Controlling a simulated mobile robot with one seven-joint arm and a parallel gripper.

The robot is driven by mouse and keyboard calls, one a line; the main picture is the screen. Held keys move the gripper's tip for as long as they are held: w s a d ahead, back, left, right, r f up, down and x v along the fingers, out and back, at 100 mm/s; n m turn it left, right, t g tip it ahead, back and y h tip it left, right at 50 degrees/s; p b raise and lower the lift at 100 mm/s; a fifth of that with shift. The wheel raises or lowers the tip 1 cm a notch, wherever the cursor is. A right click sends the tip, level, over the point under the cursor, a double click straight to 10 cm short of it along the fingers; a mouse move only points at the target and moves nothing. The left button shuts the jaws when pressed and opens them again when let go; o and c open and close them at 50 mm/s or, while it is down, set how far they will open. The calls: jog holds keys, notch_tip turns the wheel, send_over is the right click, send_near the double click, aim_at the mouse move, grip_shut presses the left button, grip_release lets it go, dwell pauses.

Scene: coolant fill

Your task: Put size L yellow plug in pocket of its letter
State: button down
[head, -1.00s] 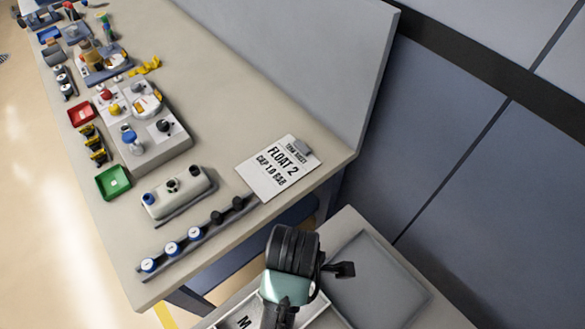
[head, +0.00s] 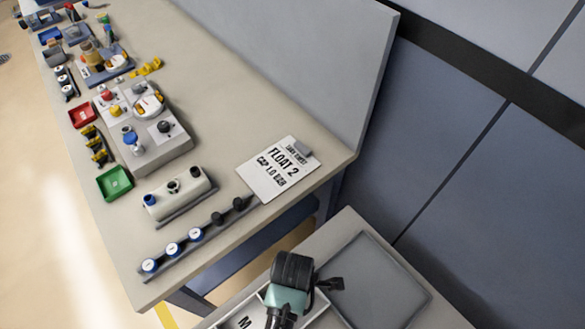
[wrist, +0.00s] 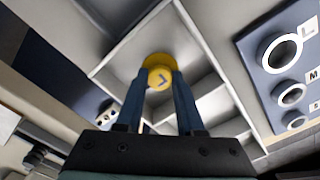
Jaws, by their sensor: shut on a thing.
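In the wrist view my gripper (wrist: 158,84) is shut on the yellow plug (wrist: 158,62), holding its round body between the blue fingertips. A dark letter that looks like an L shows on the plug's face. Behind the plug is a pale divided tray (wrist: 122,52) with several pockets; the plug appears in front of its dividers, and I cannot tell its height above them. No pocket letter is readable in the wrist view. In the head view the tray (head: 262,296) is partly hidden by my arm, and one pocket shows an M. The plug is hidden in the head view.
A blue-grey gauge plate (wrist: 268,80) with rings marked L, M and a smaller one lies right of the tray. In the head view a flat grey mat (head: 375,290) lies right of my arm. The long bench (head: 225,100) holds bins, a card and fixtures.

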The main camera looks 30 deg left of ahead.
jog(key=shift+f, duration=0.15)
jog(key=c, duration=0.5)
grip_release()
notch_tip(320, 180, up, 12)
jog(key=shift+r, duration=0.2)
jog(key=shift+w, duration=0.1)
